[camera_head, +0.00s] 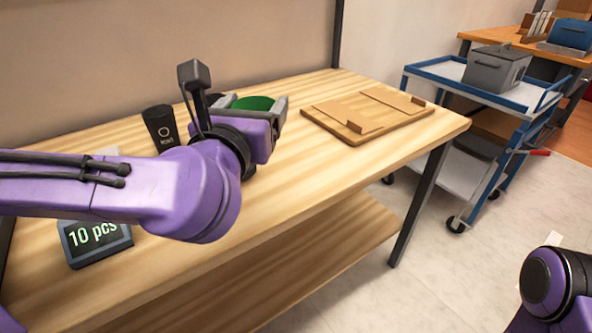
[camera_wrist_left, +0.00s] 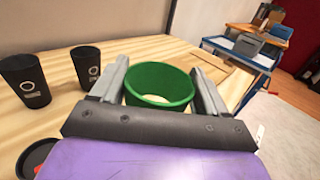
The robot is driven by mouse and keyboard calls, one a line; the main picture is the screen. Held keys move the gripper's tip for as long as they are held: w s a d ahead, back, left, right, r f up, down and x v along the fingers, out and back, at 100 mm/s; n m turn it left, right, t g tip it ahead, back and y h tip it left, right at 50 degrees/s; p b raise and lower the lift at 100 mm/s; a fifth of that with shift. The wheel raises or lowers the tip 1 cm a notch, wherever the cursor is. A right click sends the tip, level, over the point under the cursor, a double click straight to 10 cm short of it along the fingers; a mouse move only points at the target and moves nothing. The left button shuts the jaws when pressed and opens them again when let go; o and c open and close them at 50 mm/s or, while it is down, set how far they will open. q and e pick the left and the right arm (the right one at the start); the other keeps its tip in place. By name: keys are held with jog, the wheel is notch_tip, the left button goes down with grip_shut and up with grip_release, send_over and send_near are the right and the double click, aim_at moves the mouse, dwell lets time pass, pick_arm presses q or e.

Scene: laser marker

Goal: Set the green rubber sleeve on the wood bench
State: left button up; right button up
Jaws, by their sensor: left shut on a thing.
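The green rubber sleeve (camera_wrist_left: 160,84) is a ring open at the top, held upright between the two fingers of my left gripper (camera_wrist_left: 161,88) in the left wrist view. In the head view my left gripper (camera_head: 254,104) is over the wood bench (camera_head: 310,175), and only the rim of the green sleeve (camera_head: 253,103) shows behind it. I cannot tell whether the sleeve's bottom touches the bench. My right arm (camera_head: 548,285) shows at the lower right, but its gripper is out of view.
A black cup (camera_head: 160,128) stands near the back; the left wrist view shows two dark cups (camera_wrist_left: 24,80). A "10 pcs" display (camera_head: 95,240) sits at the front left. A wooden board (camera_head: 365,114) lies at the right. Bare bench lies in front of the gripper.

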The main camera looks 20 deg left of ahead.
pick_arm(q)
jog(key=w+f, duration=0.2)
jog(key=w, duration=0.2)
jog(key=w+d+f, duration=0.1)
jog(key=w+f, duration=0.2)
jog(key=w, duration=0.1)
jog(key=w+d+f, duration=0.1)
jog(key=w+f, duration=0.2)
jog(key=w, duration=0.1)
jog(key=shift+w+d+f, duration=0.1)
jog(key=shift+w+f, duration=0.2)
jog(key=shift+f, duration=0.05)
jog(key=f, duration=0.4)
jog(key=shift+w+d+b, duration=0.1)
jog(key=shift+w+b, duration=0.25)
jog(key=shift+w, duration=0.05)
jog(key=shift+r, duration=0.1)
pick_arm(e)
jog(key=shift+r, duration=0.3)
pick_arm(q)
jog(key=o, duration=1)
jog(key=shift+f, duration=0.2)
pick_arm(e)
jog(key=shift+f, duration=0.2)
